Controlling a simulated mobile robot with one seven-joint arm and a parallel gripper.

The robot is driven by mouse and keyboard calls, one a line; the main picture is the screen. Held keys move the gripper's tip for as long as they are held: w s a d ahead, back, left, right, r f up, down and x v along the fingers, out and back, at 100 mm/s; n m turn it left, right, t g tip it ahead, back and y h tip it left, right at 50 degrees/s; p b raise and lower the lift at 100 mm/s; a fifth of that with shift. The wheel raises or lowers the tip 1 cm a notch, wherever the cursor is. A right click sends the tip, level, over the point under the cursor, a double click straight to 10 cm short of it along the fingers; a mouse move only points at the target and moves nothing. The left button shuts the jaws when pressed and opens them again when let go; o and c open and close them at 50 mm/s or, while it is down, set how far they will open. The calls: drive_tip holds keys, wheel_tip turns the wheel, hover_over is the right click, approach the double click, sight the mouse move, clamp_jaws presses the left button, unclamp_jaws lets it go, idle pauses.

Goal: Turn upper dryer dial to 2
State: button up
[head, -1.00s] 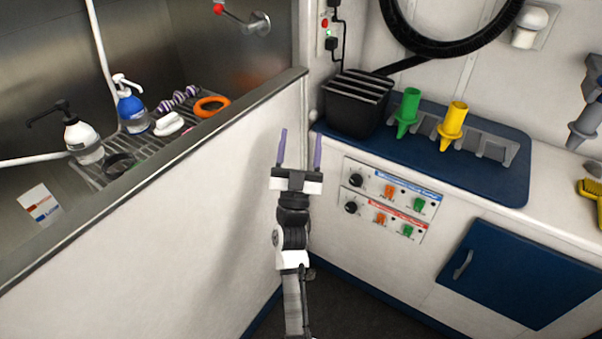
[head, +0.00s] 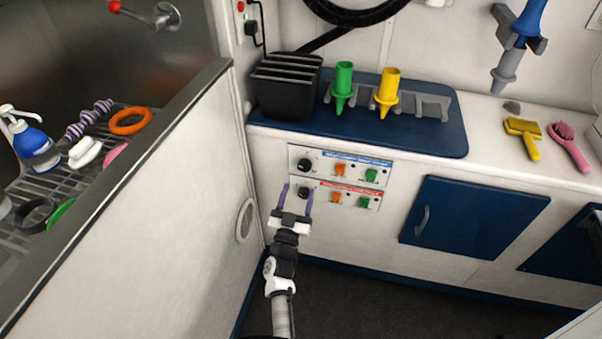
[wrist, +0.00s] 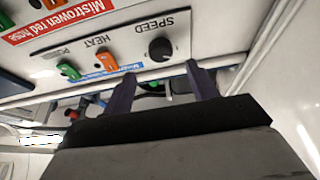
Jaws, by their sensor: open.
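The upper dryer dial (head: 304,165) is a black round knob at the left of the blue-labelled row on the white control panel. It also shows in the wrist view (wrist: 161,48), upside down, beside the word SPEED. Its pointer setting is too small to read. The lower dial (head: 303,193) sits below it in the red-labelled row, partly behind a finger. My gripper (head: 296,194) is open and empty in front of the panel. In the wrist view its purple fingers (wrist: 161,72) stand either side of the upper dial's line, with the dial apart from them.
Orange and green switches (head: 340,170) sit right of the dials. A white partition wall (head: 150,215) stands close at the left. A blue cabinet door (head: 460,217) is to the right. The counter above holds a black slatted box (head: 287,90) and green and yellow nozzles (head: 388,90).

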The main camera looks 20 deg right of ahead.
sight(304, 169)
drive_tip(key=b+x, duration=0.2)
drive_tip(key=x, duration=0.5)
drive_tip(key=shift+w+d+r, duration=0.15)
drive_tip(key=shift+w, duration=0.1)
drive_tip(key=shift+c, duration=0.5)
drive_tip(key=c, duration=0.9)
drive_tip(key=shift+o, duration=0.2)
